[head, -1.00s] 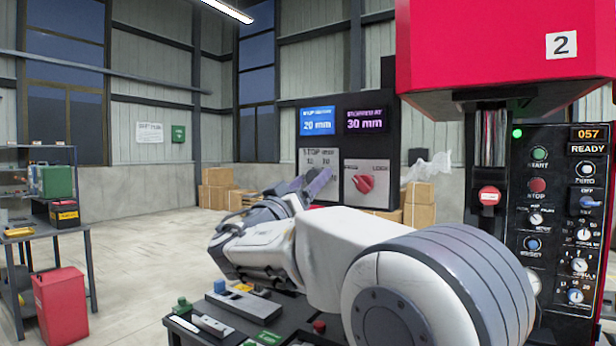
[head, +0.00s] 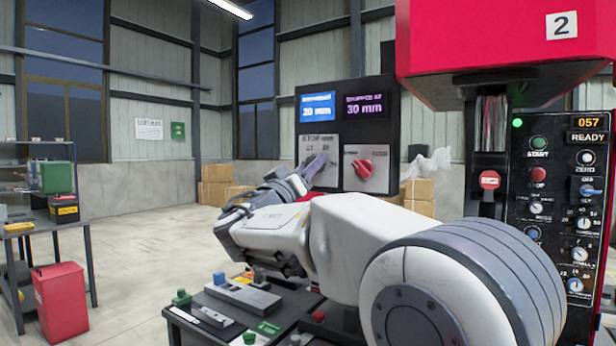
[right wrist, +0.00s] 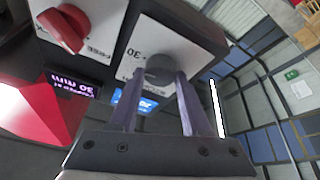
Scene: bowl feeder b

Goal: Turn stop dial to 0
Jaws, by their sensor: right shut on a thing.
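The stop dial is a dark grey round knob on a white plate marked STOP (head: 318,140). In the right wrist view the dial (right wrist: 160,67) sits between the fingertips of my right gripper (right wrist: 155,80), which is shut on it. In the head view my right gripper (head: 314,168) reaches the plate and covers most of the dial. The blue stop display (head: 317,108) above reads 30 mm. The purple display (head: 364,106) beside it also reads 30 mm. My left gripper is not in view.
A red knob (head: 363,167) on a white plate sits right of the stop plate; it also shows in the right wrist view (right wrist: 66,28). A red machine housing (head: 480,45) and a control panel (head: 560,200) stand at right. A dark bench (head: 185,340) with parts lies below my arm.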

